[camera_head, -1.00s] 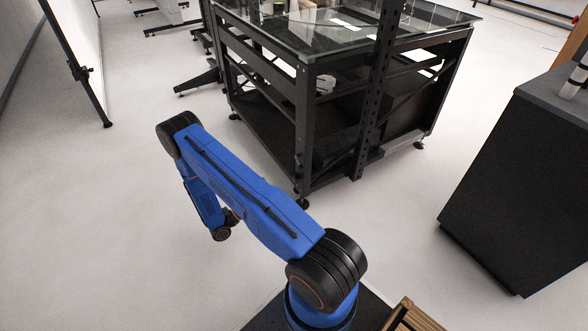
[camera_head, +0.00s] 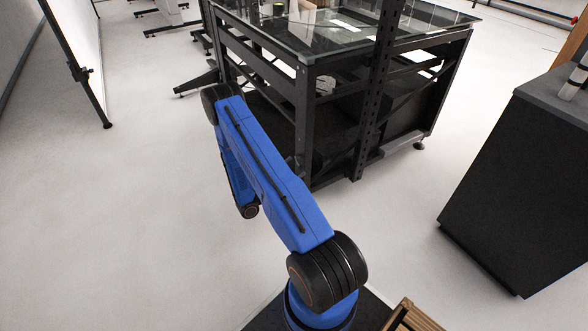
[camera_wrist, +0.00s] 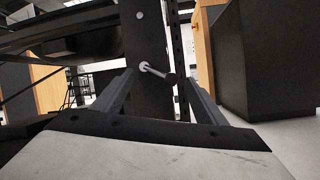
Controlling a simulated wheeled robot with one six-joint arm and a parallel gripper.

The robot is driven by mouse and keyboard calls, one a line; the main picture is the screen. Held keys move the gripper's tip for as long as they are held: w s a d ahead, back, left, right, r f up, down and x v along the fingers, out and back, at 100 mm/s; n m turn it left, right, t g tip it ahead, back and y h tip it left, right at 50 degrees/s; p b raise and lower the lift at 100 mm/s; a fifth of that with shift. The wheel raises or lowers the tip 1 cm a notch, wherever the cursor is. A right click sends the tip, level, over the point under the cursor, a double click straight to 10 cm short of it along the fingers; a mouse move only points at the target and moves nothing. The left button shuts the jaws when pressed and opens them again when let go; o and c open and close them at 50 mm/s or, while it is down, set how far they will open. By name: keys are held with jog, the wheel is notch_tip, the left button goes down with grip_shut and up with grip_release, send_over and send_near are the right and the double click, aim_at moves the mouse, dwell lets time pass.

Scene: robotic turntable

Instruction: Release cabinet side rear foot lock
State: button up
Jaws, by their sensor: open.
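The black-framed turntable bench (camera_head: 303,110) with a glass top stands ahead in the head view. Its near corner leg runs down behind my blue arm, and the foot there is hidden. In the wrist view a dark upright post (camera_wrist: 146,40) rises in the middle. A short lever (camera_wrist: 158,72) with a pale pivot and a dark round end sticks out from it, tilted down to the right; I take it for the foot lock. My gripper (camera_wrist: 158,78) is open, one finger on each side of the lever. I see no clear contact. The head view hides the gripper behind my arm.
A dark cabinet (camera_head: 520,190) stands at the right in the head view and also shows in the wrist view (camera_wrist: 270,60). A black stand (camera_head: 80,75) is at the far left. The pale floor (camera_head: 110,220) left of my arm is clear.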

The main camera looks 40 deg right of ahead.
jog(key=shift+s+d+r, duration=0.1)
jog(key=shift+d+r, duration=0.1)
jog(key=shift+d, duration=0.3)
jog(key=c, duration=0.9)
jog(key=shift+s, duration=0.1)
jog(key=shift+o, duration=0.5)
jog(key=shift+s+a+r+n+t, duration=0.1)
jog(key=shift+s+n+t, duration=0.1)
jog(key=shift+n+t, duration=0.55)
jog(key=shift+s+r+n+t, duration=0.1)
jog(key=shift+s+n+t, duration=0.15)
jog(key=shift+n, duration=0.9)
jog(key=o, duration=0.8)
jog(key=shift+w, duration=0.1)
